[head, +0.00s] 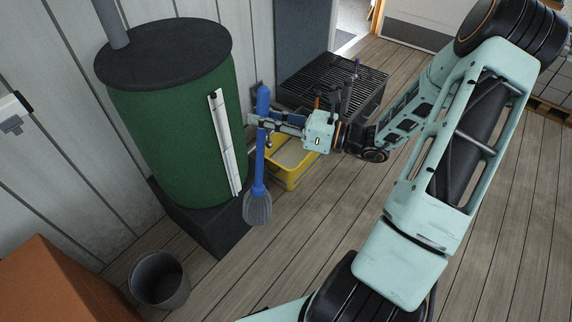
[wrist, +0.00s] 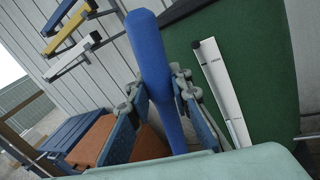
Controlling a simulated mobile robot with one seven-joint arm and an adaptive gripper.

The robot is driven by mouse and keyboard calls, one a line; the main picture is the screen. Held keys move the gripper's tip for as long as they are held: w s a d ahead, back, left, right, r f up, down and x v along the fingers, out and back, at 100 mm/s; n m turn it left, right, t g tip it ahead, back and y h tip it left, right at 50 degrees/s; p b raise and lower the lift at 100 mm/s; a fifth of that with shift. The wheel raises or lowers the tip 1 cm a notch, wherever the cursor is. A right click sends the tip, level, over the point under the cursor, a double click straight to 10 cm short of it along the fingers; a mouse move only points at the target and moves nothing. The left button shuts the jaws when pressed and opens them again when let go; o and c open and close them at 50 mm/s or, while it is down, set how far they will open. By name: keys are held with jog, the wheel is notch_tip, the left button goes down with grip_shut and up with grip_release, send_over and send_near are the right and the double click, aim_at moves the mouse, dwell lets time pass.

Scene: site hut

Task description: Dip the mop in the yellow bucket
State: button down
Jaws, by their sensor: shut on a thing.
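A blue-handled mop (head: 261,160) hangs upright in my gripper (head: 262,121), its grey head (head: 257,208) pointing down. My gripper is shut on the upper part of the blue handle. In the wrist view the handle (wrist: 160,75) stands between the two fingers (wrist: 157,105). The yellow bucket (head: 292,177) stands on the floor behind and to the right of the mop, partly hidden by my arm and gripper. The mop head appears to the left of the bucket in the head view and outside it. The mop head is not visible in the wrist view.
A green barrel (head: 172,130) with a dark lid stands on a black base (head: 204,222) just left of the mop. A dark bin (head: 160,280) stands at the lower left. A black grated unit (head: 335,78) is behind the bucket. Plank floor (head: 310,225) is clear in front.

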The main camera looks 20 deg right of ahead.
notch_tip(320, 180, down, 28)
jog(key=b, duration=1.6)
jog(key=shift+b, duration=0.3)
jog(key=shift+r, duration=0.1)
dwell(0.4)
notch_tip(320, 180, up, 4)
jog(key=p, duration=0.3)
jog(key=shift+p, duration=0.35)
